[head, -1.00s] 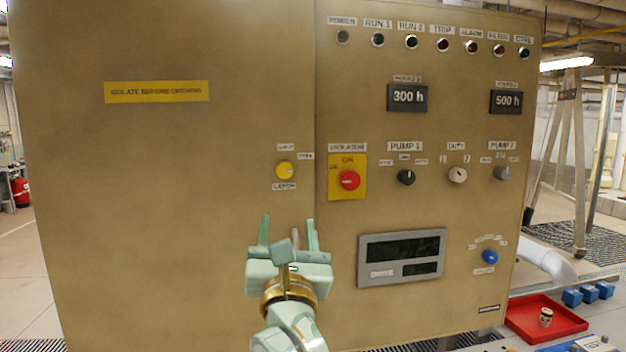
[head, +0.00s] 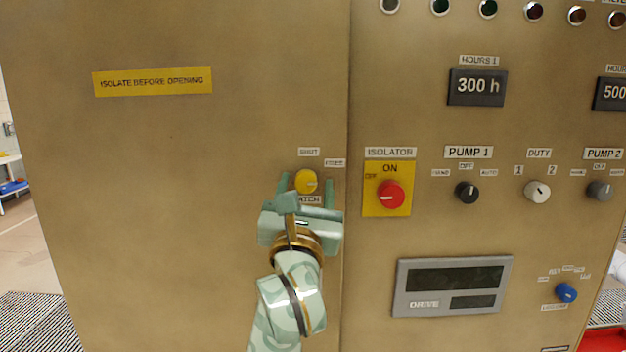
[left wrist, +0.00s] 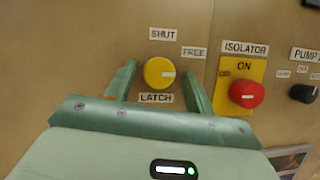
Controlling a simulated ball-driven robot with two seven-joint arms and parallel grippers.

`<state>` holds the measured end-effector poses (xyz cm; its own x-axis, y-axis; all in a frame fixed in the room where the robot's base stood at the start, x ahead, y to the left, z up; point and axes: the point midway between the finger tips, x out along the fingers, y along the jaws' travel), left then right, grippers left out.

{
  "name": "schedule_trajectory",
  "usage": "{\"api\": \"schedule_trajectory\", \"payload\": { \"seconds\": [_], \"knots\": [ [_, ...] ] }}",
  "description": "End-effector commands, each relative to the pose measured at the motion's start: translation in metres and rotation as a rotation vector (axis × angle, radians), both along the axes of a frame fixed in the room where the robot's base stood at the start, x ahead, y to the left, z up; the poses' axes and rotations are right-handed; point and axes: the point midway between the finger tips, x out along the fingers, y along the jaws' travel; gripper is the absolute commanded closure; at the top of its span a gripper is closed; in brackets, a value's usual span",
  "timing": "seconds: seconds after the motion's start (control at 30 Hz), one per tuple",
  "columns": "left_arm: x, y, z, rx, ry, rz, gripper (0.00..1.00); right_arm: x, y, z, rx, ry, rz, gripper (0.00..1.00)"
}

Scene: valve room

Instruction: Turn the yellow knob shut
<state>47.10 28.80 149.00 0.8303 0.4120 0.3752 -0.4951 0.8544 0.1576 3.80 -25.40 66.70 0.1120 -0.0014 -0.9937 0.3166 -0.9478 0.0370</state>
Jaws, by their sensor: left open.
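The yellow knob (head: 306,181) is on the tan cabinet door, left of the door seam. In the left wrist view the yellow knob (left wrist: 159,72) has a SHUT label above, a FREE label at its upper right and LATCH below. Its white mark points right, between SHUT and LATCH, a little below FREE. My left gripper (head: 306,186) is open, with one finger on each side of the knob. In the left wrist view the left gripper (left wrist: 158,80) shows gaps between its fingers and the knob. My right gripper is not in view.
A red isolator knob (head: 391,195) on a yellow plate is close to the right. Further right are the black pump knob (head: 467,192), the white duty knob (head: 537,191) and a blue knob (head: 566,292). The drive display (head: 453,287) is lower right.

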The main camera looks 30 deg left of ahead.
Motion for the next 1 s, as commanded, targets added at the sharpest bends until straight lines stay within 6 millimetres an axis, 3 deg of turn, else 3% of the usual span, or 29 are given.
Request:
{"api": "schedule_trajectory", "payload": {
  "seconds": [0.27, 0.4, 0.43, 0.77, 1.0],
  "knots": [
    [0.000, 0.000, 0.000, 0.000, 0.000, 0.000, 0.49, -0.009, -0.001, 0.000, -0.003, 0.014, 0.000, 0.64],
    [0.000, 0.000, 0.000, 0.000, 0.000, 0.000, 0.88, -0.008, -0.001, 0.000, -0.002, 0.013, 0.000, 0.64],
    [0.000, 0.000, 0.000, 0.000, 0.000, 0.000, 0.91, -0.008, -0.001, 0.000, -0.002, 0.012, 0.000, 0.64],
    [0.000, 0.000, -0.001, -0.027, -0.018, -0.001, 0.91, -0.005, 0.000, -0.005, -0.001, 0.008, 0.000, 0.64],
    [0.001, -0.001, -0.003, -0.138, -0.086, 0.000, 0.91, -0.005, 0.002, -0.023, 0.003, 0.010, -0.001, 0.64]
  ]
}}
